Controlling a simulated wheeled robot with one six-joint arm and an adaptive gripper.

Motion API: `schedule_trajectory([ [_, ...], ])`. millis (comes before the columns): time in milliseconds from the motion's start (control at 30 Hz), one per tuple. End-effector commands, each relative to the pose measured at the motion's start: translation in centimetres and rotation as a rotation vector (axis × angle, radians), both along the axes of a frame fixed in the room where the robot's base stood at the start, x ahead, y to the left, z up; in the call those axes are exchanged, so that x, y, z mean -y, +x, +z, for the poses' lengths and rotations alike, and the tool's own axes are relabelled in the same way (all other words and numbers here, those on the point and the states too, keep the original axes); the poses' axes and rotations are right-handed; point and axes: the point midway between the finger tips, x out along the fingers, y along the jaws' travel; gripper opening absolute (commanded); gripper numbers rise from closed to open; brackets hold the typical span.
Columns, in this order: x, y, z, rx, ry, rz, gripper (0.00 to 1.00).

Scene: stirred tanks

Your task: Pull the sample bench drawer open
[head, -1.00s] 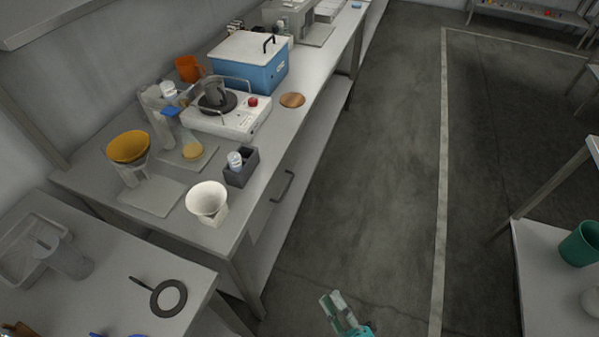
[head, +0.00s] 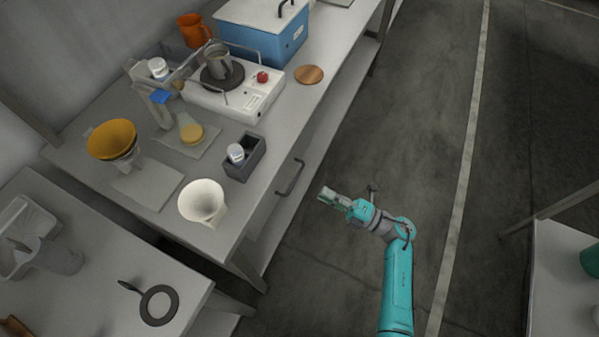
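The sample bench (head: 268,192) runs along the wall at the left and middle of the head view. Its drawer shows a dark bar handle (head: 291,178) on the front under the top, below the grey box. The drawer front looks flush with the bench. My gripper (head: 325,193) is to the right of the handle, apart from it, over the floor beside the bench and pointing toward the bench. It touches nothing that I can see. Its fingers are small and seen at an angle, so their opening is unclear.
On the bench stand a white funnel cup (head: 203,203), a grey box with a vial (head: 244,158), a hotplate (head: 238,97) and a blue cooler (head: 262,38). A side table (head: 90,290) is at lower left. The floor right of my arm is clear up to another table (head: 565,262).

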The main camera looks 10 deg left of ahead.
Motion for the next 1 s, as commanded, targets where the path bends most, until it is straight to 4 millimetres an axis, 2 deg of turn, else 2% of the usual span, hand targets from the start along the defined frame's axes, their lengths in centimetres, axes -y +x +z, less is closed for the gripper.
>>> schedule_trajectory([
  [400,-6.3,2.1,1.3,0.001,0.002,0.003,0.2],
  [600,-8.6,3.0,1.8,0.0,0.002,0.0,0.2],
  [800,-9.5,3.4,2.0,-0.001,0.002,-0.002,0.2],
  [1000,-9.5,3.4,2.0,-0.001,0.002,-0.003,0.2],
])
